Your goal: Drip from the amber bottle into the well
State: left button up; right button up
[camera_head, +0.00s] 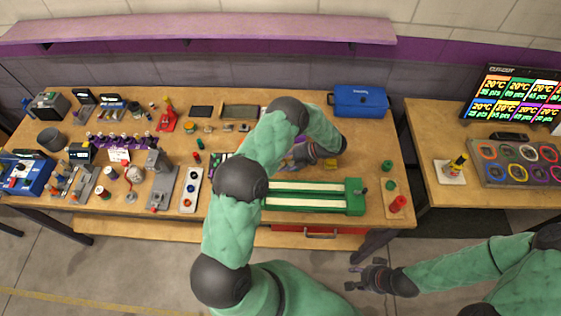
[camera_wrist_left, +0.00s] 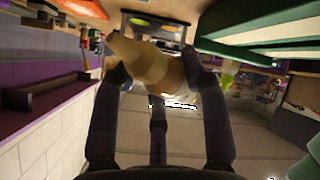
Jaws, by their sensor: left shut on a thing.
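The amber bottle (camera_wrist_left: 150,65) is between the fingers of my left gripper (camera_wrist_left: 155,80) in the left wrist view. Its tapered tip points to the upper left of that picture, so it lies tilted. In the head view my left gripper (camera_head: 303,156) is over the table behind the green slot track (camera_head: 357,196); my arm hides much of the bottle there. A dark-framed piece with yellow-green ovals (camera_wrist_left: 150,22) is just beyond the bottle; I cannot tell whether it is the well. My right gripper (camera_head: 362,278) is open and empty, in front of the table.
The wooden table (camera_head: 240,228) holds many small tools and parts at left. A blue box (camera_head: 359,101) stands at the back right. Red (camera_head: 398,204) and green (camera_head: 387,166) pieces stand near the right edge. A side table (camera_head: 430,120) bears a ring tray (camera_head: 515,165).

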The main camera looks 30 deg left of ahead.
pick_arm(q)
jog(key=shift+r+t+p, duration=0.3)
jog(key=shift+t+p, duration=0.3)
jog(key=shift+p, duration=0.15)
jog(key=shift+n+t+h+p, duration=0.3)
jog(key=shift+n+t+h, duration=0.1)
jog(key=shift+t, duration=0.5)
jog(key=shift+f+n+t+h, duration=0.25)
jog(key=shift+n+t+h, duration=0.05)
jog(key=shift+n+t, duration=0.1)
